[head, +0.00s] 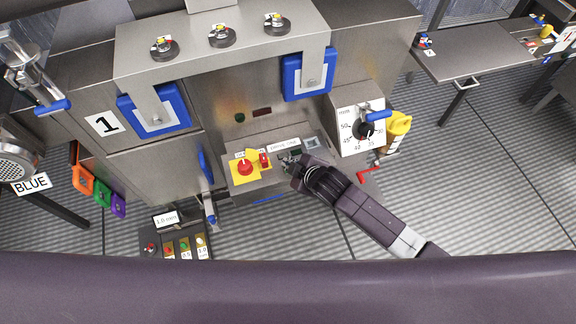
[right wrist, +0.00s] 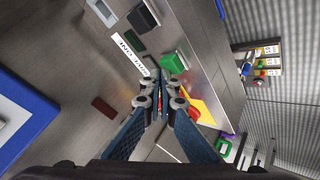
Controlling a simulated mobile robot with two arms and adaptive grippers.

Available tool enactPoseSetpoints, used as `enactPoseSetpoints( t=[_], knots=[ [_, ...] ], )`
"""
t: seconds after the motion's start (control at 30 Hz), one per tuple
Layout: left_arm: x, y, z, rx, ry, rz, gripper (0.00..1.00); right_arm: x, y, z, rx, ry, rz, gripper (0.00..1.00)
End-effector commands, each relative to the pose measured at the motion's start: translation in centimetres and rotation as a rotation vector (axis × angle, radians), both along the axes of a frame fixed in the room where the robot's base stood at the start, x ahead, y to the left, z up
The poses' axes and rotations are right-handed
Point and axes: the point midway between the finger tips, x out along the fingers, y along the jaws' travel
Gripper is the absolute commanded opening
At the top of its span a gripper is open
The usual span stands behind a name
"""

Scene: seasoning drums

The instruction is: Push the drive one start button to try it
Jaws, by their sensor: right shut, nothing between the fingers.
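The control panel with the "DRIVE ONE" label (head: 284,145) is on the front of the steel machine. My right gripper (head: 288,160) is at this panel, just below the label, with its fingers shut and empty. In the right wrist view the shut fingertips (right wrist: 161,78) are beside a square green button (right wrist: 174,62); I cannot tell whether they touch anything. In the head view my gripper hides that button. A red mushroom button (head: 244,168) sits on a yellow plate to the left, with a small red switch (head: 264,160) beside it. My left gripper is not in view.
A dial plate (head: 361,129) with a blue handle is right of the panel. A yellow-topped lever (head: 398,124) and a red crank (head: 368,174) are near my right forearm. Blue-framed flaps (head: 308,75) hang above. A small button box (head: 178,246) stands lower left.

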Motion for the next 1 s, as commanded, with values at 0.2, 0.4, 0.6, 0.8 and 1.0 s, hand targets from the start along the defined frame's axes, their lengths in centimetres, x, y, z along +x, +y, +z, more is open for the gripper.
enactPoseSetpoints(
  t=[0.2,0.4,0.6,0.8,1.0],
  knots=[
    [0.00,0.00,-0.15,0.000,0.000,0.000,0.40,-0.02,0.01,-0.33,0.000,0.000,0.000,0.00],
    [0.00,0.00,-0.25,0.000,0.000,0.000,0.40,-0.03,0.00,-0.59,-0.001,0.001,0.000,0.00],
    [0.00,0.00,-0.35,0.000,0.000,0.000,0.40,-0.03,-0.01,-0.85,-0.001,0.001,0.000,0.00],
    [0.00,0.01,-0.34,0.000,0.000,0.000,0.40,-0.04,-0.03,-0.86,-0.001,0.001,0.000,0.00],
    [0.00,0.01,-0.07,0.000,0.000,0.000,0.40,-0.05,-0.04,-0.62,-0.001,0.002,-0.001,0.00]
  ],
)
